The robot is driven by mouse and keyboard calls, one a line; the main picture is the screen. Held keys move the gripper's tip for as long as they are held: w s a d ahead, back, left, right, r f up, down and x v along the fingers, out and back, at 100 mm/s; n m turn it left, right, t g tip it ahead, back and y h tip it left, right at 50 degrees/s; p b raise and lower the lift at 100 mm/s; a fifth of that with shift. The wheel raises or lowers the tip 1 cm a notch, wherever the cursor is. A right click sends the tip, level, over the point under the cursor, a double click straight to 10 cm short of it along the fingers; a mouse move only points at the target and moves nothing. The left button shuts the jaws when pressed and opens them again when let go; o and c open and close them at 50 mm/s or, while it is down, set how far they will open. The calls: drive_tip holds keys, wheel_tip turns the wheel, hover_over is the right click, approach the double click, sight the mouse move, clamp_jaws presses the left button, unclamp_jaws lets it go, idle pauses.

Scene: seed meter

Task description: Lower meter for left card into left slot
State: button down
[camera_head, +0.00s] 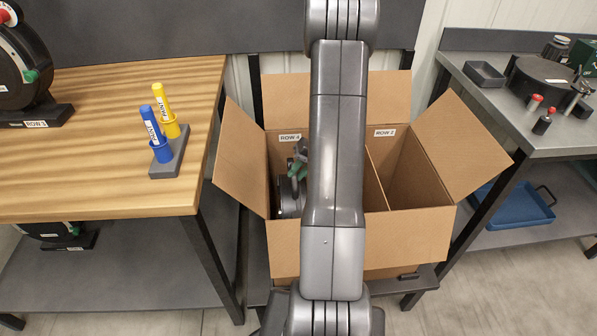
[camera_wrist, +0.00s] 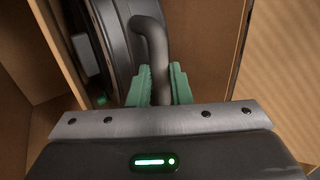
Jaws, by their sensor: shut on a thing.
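The cardboard box (camera_head: 360,245) stands open on a low stand, with a divider (camera_head: 375,180) between two slots. The left slot carries a card (camera_head: 290,138) reading "ROW 4", the right slot a card (camera_head: 385,132) reading "ROW 2". The dark round seed meter (camera_head: 290,197) is inside the left slot, partly hidden by my arm; it fills the upper left of the wrist view (camera_wrist: 115,40). My gripper (camera_wrist: 160,88), with green fingers, is shut on the meter's dark curved handle (camera_wrist: 156,45). Whether the meter touches the box floor cannot be seen.
A wooden table (camera_head: 110,150) at left holds blue (camera_head: 158,140) and yellow (camera_head: 168,112) paint markers in a stand, and another meter (camera_head: 25,70). A grey bench (camera_head: 520,125) stands at right. The right slot (camera_head: 415,180) looks empty where visible. Box flaps spread outward.

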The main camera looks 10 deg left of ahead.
idle(0.3)
drive_tip(key=c, duration=1.3)
unclamp_jaws()
drive_tip(key=shift+o, duration=0.2)
drive_tip(key=shift+s+f, duration=0.1)
drive_tip(key=shift+f, duration=0.05)
wheel_tip(320, 180, up, 12)
drive_tip(key=p, duration=0.7)
wheel_tip(320, 180, down, 11)
drive_tip(key=b, duration=0.6)
drive_tip(key=shift+b, duration=0.3)
drive_tip(key=shift+r, duration=0.2)
